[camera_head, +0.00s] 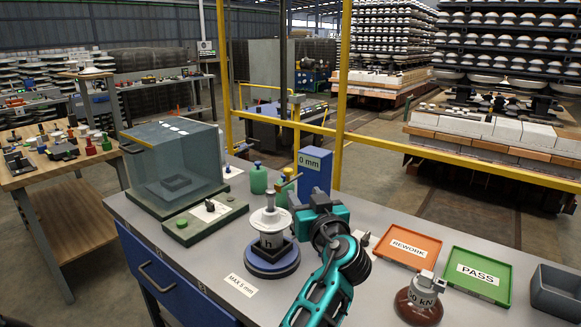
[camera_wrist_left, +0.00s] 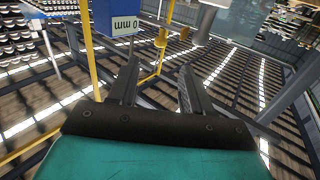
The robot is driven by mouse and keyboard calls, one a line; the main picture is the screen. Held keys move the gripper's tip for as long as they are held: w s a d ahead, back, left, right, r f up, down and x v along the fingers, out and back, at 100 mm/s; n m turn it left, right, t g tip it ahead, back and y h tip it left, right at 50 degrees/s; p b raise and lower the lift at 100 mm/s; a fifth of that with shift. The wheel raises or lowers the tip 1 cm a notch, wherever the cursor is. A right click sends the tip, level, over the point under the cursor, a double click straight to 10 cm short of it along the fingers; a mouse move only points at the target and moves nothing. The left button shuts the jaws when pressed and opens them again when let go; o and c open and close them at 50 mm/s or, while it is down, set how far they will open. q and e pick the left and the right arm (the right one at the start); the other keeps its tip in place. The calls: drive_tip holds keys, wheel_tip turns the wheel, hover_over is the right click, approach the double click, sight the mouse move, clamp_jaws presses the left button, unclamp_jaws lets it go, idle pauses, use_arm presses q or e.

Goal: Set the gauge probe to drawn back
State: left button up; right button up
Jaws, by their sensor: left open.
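The gauge is a blue upright block (camera_head: 314,172) with a white "0 mm" label, standing at the back of the bench. My right gripper is not in view.
A white insulator (camera_head: 269,222) stands on a blue round base left of my arm. A glass box (camera_head: 175,160) is at the left.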

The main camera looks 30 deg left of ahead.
sight(290, 173)
use_arm(q)
drive_tip(key=x, duration=0.4)
drive_tip(key=p+x, duration=0.1)
drive_tip(key=x, duration=0.8)
drive_tip(key=shift+s+a+r, duration=0.1)
drive_tip(key=shift+r, duration=0.2)
clamp_jaws()
